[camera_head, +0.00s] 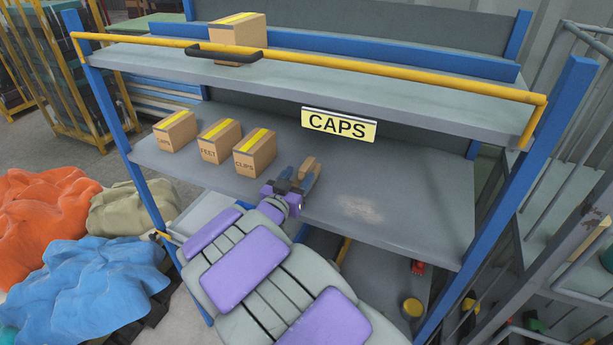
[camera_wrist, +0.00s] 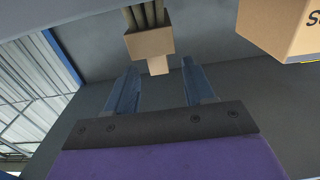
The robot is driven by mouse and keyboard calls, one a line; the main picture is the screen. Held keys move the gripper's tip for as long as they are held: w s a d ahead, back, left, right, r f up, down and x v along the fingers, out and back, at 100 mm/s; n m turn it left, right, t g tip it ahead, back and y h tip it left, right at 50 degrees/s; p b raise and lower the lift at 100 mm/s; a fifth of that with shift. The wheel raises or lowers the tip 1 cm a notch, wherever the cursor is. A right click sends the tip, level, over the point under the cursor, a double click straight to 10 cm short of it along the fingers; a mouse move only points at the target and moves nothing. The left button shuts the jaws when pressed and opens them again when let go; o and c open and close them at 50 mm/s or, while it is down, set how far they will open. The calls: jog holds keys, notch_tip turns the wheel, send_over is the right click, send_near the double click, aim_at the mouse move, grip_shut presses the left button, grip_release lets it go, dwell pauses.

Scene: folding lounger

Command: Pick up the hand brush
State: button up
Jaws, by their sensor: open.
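The hand brush (camera_head: 309,164) is a small tan wooden piece on the middle shelf, just past my fingertips in the head view. In the wrist view the brush (camera_wrist: 149,42) shows a tan block with dark bristles and a short, paler handle that points toward the space between my fingers. My gripper (camera_head: 297,177) is open over the shelf, with one blue finger on either side. In the wrist view the open gripper (camera_wrist: 159,68) has the handle end near its fingertips. I cannot tell whether they touch. The brush is partly hidden by my fingers in the head view.
The middle shelf (camera_head: 400,200) is clear to the right. Cardboard boxes stand left of my gripper, the nearest being the CLIPS box (camera_head: 255,153). The upper shelf (camera_head: 330,78), its yellow rail and the CAPS sign (camera_head: 339,124) overhang. Blue posts flank the shelf.

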aim_at(301, 173)
jog(key=p+x, duration=0.1)
jog(key=x, duration=0.3)
jog(key=shift+w, duration=0.2)
jog(key=shift+c, duration=0.3)
grip_shut()
